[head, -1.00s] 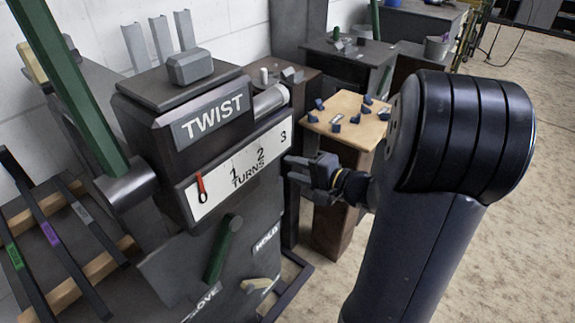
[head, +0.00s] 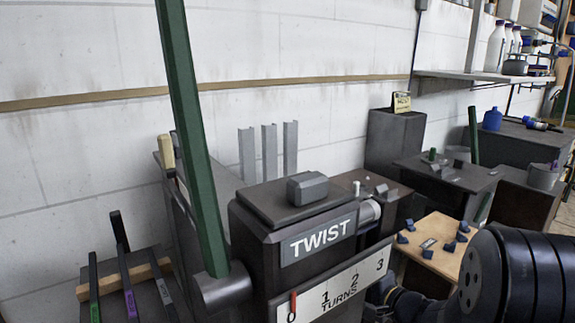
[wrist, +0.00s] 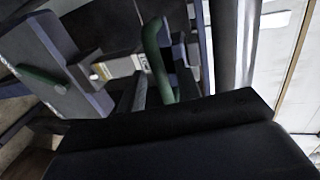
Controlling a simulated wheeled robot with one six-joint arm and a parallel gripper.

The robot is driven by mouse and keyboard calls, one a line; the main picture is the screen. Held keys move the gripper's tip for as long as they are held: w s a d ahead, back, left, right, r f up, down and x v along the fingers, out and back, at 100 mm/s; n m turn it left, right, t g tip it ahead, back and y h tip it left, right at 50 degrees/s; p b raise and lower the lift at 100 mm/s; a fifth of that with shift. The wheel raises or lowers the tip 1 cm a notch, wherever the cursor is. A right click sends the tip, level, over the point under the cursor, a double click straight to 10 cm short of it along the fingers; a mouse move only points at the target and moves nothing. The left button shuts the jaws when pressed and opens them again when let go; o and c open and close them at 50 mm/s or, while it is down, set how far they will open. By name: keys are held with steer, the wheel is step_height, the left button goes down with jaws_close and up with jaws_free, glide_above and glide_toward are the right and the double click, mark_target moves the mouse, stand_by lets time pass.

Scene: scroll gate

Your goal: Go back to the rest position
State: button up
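My arm is at the lower right of the head view. Part of my gripper (head: 381,290) shows beside the right end of the TWIST machine (head: 300,248), low in the picture; its fingers cannot be made out. In the wrist view a large dark block (wrist: 190,145) fills the bottom, and no fingertips or held object can be seen. The machine's white TURNS scale (head: 335,288) has its red pointer (head: 293,305) at 0. A long green bar (head: 190,130) rises from the hub on the machine's left side.
A wooden-topped stand (head: 430,250) with several small blue pieces is right of the machine. A rack with coloured-label bars (head: 127,285) is at lower left. Dark benches (head: 450,172) stand behind, along the white wall (head: 80,50). A green handle (wrist: 155,60) shows in the wrist view.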

steer(key=shift+x, duration=1.2)
steer(key=shift+r, duration=0.15)
